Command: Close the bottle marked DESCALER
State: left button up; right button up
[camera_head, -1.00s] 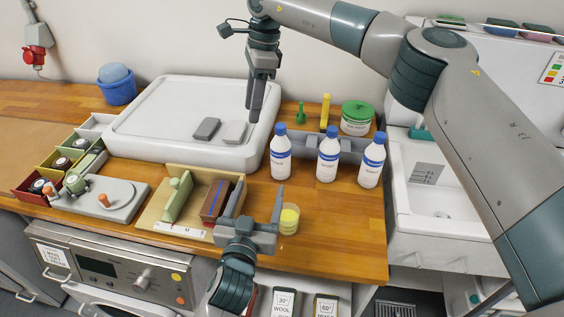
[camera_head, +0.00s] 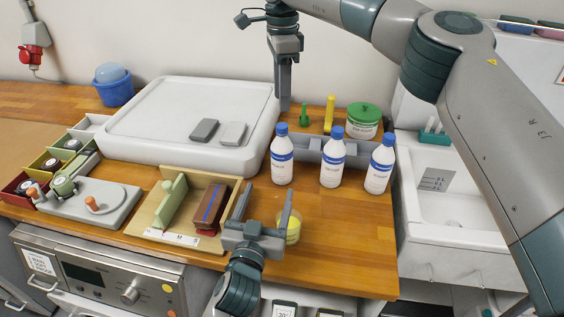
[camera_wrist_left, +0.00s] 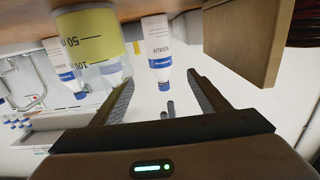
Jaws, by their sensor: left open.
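Three white bottles with blue caps stand upright in a row: a left one (camera_head: 282,160), a middle one (camera_head: 332,163) and a right one (camera_head: 380,168). Their labels are too small to read in the head view, so I cannot tell which is DESCALER. Each cap sits on its bottle; how tightly is unclear. My left gripper (camera_head: 265,192) is open and empty, in front of the left bottle. In the upside-down left wrist view, a bottle (camera_wrist_left: 157,42) lies beyond the fingers. My right gripper (camera_head: 284,106) hangs by the tray, fingers edge-on and hard to judge.
A beaker with yellow contents (camera_head: 293,232) stands close right of my left gripper. A wooden holder with a brown block (camera_head: 210,204) is at its left. A white tray (camera_head: 150,152) lies behind. A grey bin (camera_head: 312,149) and green-lidded tub (camera_head: 363,121) stand behind the bottles.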

aim_at(280, 159)
pick_arm(q)
jog(key=w+d, duration=0.1)
jog(key=w, duration=0.4)
jog(key=w+d, duration=0.1)
jog(key=w, duration=0.5)
jog(key=w+d, duration=0.1)
jog(key=w, duration=0.4)
jog(key=shift+w+d, duration=0.2)
jog(key=shift+w, duration=0.05)
grip_shut()
pick_arm(e)
jog(key=n, duration=0.4)
jog(key=shift+n, duration=0.4)
jog(key=n, duration=0.4)
jog(key=shift+f, duration=0.15)
jog(key=shift+f, duration=3.85)
